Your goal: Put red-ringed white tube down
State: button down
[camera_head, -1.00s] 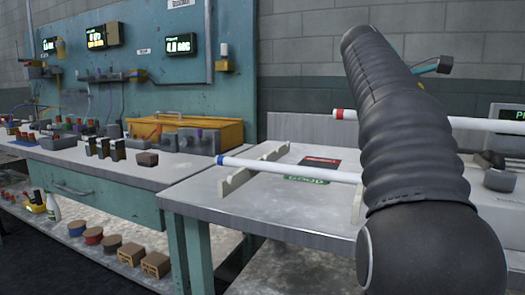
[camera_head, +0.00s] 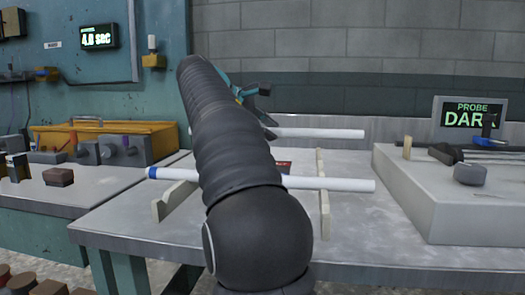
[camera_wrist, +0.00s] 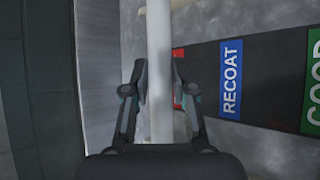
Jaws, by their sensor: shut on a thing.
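The red-ringed white tube (camera_head: 320,133) is held level above the bench. Its right part shows in the head view; its red-ringed end is hidden behind my arm. In the wrist view the white tube (camera_wrist: 159,45) runs lengthwise between the fingers of my gripper (camera_wrist: 159,85), which is shut on it. In the head view my gripper is mostly hidden by my arm. A second white tube with a blue ring (camera_head: 335,184) lies across two pale supports, left (camera_head: 172,200) and right (camera_head: 323,190), nearer than the held tube.
A dark strip with a blue RECOAT label (camera_wrist: 231,79) and a green label (camera_wrist: 312,85) lies below. A grey block (camera_head: 410,205) with tools and a PROBE DARK display (camera_head: 472,116) stands right. A yellow case (camera_head: 105,137) is at left. Bare bench (camera_head: 350,245) shows in front.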

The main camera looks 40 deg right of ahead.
jog(key=shift+w+a+f, duration=0.35)
jog(key=shift+w+f, duration=0.1)
jog(key=shift+w, duration=0.05)
jog(key=shift+f+b, duration=0.95)
jog(key=shift+f, duration=1.05)
jog(key=shift+f, duration=0.55)
jog(key=c, duration=0.9)
grip_release()
jog(key=shift+c, duration=0.2)
jog(key=shift+r, duration=0.1)
jog(key=shift+r, duration=0.2)
jog(key=p+v, duration=0.3)
jog(key=v, duration=0.9)
jog(key=shift+r, duration=0.3)
